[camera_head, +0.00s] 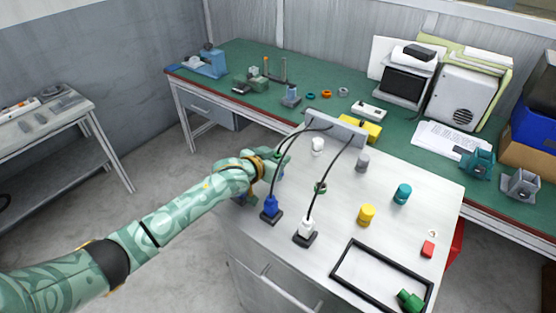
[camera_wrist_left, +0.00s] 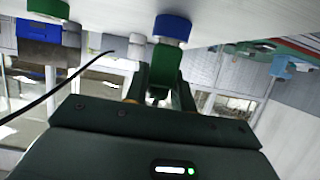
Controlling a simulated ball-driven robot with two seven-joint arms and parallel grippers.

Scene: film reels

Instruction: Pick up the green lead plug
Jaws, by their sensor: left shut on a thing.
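My left gripper (camera_head: 278,166) reaches over the left side of the white tabletop. In the left wrist view my left gripper (camera_wrist_left: 160,90) is shut on a green plug (camera_wrist_left: 163,62). A blue round piece (camera_wrist_left: 173,27) is at the plug's far end, against the pale tabletop; I cannot tell whether they are joined. In the head view the gripper mostly hides the plug. A black lead arches close by the gripper. My right gripper is not in view.
A blue plug (camera_head: 270,206) and a white plug (camera_head: 306,228) stand in dark bases with black leads. Yellow (camera_head: 367,215), teal (camera_head: 402,194) and grey (camera_head: 362,160) cylinders stand to the right.

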